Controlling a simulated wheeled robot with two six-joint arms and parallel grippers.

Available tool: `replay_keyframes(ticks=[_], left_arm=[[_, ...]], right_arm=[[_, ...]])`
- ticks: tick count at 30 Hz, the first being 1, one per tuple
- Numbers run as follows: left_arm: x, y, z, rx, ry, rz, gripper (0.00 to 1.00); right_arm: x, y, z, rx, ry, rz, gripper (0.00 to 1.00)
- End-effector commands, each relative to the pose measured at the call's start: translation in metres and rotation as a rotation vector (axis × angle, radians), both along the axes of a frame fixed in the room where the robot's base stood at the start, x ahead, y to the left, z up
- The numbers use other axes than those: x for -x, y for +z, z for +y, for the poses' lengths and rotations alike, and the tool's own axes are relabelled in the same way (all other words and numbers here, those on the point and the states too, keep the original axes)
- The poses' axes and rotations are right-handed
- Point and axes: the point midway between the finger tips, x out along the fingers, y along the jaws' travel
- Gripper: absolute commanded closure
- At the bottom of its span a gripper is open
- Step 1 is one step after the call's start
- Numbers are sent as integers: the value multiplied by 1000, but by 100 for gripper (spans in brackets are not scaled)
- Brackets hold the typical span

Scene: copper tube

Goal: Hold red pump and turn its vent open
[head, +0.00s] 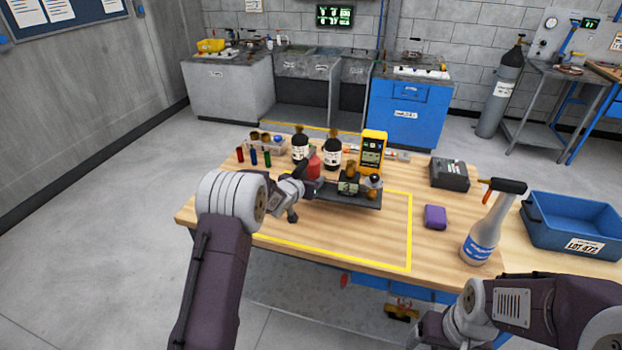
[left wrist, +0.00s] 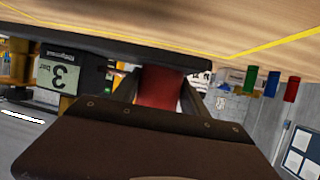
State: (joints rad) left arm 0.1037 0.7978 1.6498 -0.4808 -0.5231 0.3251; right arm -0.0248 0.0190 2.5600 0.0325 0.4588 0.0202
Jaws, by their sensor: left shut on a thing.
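The red pump (head: 315,167) stands on the wooden table near the dark tray, in front of two dark bottles. My left gripper (head: 303,177) is shut on the pump's body from the left. In the left wrist view, which is upside down, the red pump (left wrist: 162,86) fills the space between the two fingers (left wrist: 160,95). The pump's vent cannot be made out in either view. My right arm is at the lower right of the head view. Its dark end (head: 432,330) is low, away from the pump, and its finger opening is not clear.
A dark tray (head: 368,203) beside the pump bears a small display (head: 348,187) and brass parts. A yellow meter (head: 373,148) stands behind. A spray bottle (head: 482,235), purple block (head: 435,217) and blue bin (head: 572,222) are to the right. The yellow-outlined table front is mostly clear.

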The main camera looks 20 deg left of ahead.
Motion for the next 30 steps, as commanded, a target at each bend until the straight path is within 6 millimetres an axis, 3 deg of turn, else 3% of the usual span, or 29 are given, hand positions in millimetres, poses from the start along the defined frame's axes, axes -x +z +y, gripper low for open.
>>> replay_keyframes(ticks=[30], left_arm=[[-2, -23, 0, 4, 1, -16, 100]], right_arm=[[0, -23, 0, 0, 0, 0, 16]])
